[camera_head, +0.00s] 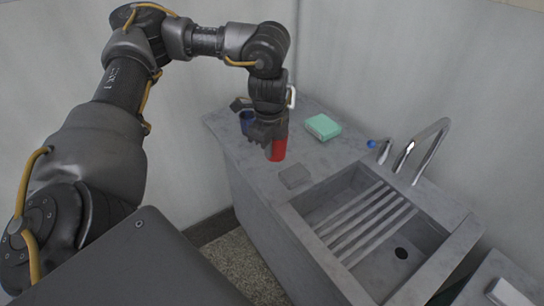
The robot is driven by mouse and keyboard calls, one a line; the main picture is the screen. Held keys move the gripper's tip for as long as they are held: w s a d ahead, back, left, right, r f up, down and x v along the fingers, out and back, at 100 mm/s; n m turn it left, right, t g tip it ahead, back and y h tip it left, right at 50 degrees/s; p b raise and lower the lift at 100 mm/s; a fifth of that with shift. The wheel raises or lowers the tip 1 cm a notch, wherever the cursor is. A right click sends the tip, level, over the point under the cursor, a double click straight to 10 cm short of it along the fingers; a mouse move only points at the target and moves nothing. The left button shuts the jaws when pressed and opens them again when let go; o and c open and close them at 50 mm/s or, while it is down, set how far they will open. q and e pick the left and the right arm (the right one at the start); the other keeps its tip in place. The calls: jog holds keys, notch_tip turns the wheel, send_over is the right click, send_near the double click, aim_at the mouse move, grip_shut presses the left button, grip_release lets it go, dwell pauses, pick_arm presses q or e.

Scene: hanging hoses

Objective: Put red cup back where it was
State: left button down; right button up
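The red cup (279,150) is upright at the left part of the grey counter, near its front edge. My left gripper (266,137) points down right at the cup, and its dark fingers cover the cup's upper part. I cannot tell whether the fingers press on the cup, or whether the cup's base touches the counter. My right gripper is not in view.
A mint-green block (322,127) lies farther back on the counter. A flat grey pad (295,176) lies before the sink (355,225), which has a ribbed drainer and a curved tap (422,147).

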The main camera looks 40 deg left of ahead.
pick_arm(q)
jog(key=w+a+f, duration=0.4)
jog(key=w, duration=0.1)
jog(key=w+a+f, duration=0.5)
jog(key=shift+a+f+b, duration=0.15)
jog(key=shift+f+b, duration=0.05)
jog(key=shift+b, duration=0.15)
jog(key=shift+a+f, duration=0.1)
jog(key=shift+f, duration=0.15)
notch_tip(320, 180, down, 3)
jog(key=shift+w+a+f, duration=0.1)
jog(key=shift+w, duration=0.05)
jog(key=c, duration=1.7)
grip_release()
jog(key=shift+f, duration=0.15)
